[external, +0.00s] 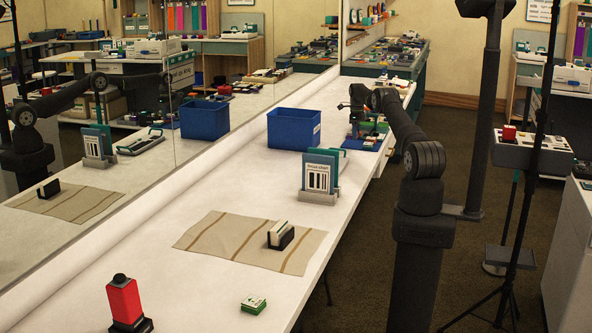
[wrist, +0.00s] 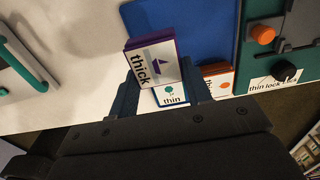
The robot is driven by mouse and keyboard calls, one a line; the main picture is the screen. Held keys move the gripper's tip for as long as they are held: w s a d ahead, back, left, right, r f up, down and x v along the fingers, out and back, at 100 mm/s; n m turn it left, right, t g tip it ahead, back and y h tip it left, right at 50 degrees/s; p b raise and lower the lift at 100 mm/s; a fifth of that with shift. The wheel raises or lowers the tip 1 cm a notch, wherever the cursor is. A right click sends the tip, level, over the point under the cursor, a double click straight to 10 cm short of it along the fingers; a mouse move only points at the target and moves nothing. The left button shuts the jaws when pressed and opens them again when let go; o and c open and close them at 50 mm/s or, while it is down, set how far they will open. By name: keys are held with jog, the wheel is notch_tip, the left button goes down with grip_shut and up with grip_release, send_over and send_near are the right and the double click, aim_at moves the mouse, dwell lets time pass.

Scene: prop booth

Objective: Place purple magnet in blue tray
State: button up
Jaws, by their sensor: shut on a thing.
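My gripper (external: 354,100) is over the far right part of the long white table. In the wrist view my gripper (wrist: 163,92) is shut on a purple-edged block, the purple magnet (wrist: 150,64), with a white face marked "thick" and a purple shape. It is tilted between the fingers. A flat blue tray (wrist: 205,30) lies beyond and below it. The same tray seems to show, largely covered, under the arm in the external view (external: 371,145). I cannot tell the height of the magnet above it.
Cards or blocks with teal (wrist: 170,97) and orange (wrist: 217,82) marks sit close to the fingers. A green panel with an orange knob (wrist: 262,34) is at right, a teal handle (wrist: 22,62) at left. A deep blue bin (external: 294,130) and a sign stand (external: 320,172) stand nearby.

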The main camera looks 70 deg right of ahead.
jog(key=shift+f, duration=1.95)
jog(key=shift+f, duration=0.2)
jog(key=o, duration=1)
notch_tip(320, 180, up, 12)
jog(key=shift+r, duration=0.2)
